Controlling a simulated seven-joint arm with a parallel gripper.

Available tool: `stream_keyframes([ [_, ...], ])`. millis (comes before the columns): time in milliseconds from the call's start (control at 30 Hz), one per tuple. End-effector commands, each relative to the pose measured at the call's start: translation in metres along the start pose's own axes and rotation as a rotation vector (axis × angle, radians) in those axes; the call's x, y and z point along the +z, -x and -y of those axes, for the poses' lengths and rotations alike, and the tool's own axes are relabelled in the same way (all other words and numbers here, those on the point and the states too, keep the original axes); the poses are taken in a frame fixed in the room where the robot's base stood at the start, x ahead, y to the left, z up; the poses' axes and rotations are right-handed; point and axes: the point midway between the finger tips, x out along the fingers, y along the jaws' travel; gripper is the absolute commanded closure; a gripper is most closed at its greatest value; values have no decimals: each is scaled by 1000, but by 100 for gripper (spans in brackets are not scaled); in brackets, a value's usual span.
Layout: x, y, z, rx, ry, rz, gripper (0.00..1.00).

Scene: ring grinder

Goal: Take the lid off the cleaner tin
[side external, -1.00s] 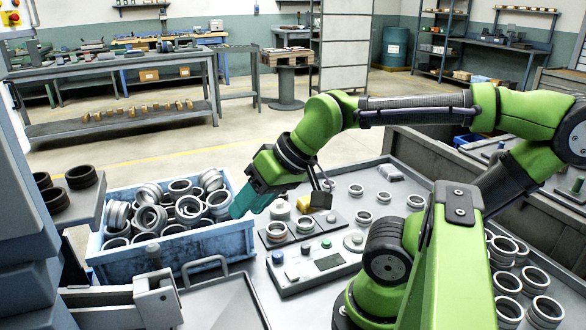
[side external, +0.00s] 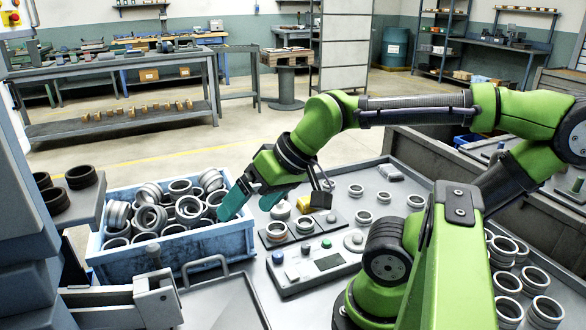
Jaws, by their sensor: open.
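My gripper (side external: 246,211) is open and empty, its two teal fingers spread apart and pointing down and left.
The blue crate (side external: 178,254) full of metal rings is left of the gripper. Loose rings lie to the right.

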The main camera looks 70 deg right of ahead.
Motion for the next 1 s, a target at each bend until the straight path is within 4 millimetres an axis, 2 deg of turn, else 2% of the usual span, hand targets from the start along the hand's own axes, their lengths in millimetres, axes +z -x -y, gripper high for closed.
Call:
stream_keyframes([
  [200, -1, 0, -1, 3, -5, -1, 0],
  [300, -3, -9, -14, 41, -49, 26, 0],
  [367, -13, -15, -23, 72, -89, 41, 0],
  [467, -41, -26, -47, 145, -169, 77, 0],
  [567, -75, -36, -81, 224, -234, 126, 0],
  [700, -116, -47, -141, 321, -302, 208, 0],
  [900, -155, -58, -241, 428, -357, 346, 0],
  [1000, -165, -59, -280, 457, -355, 408, 0],
])
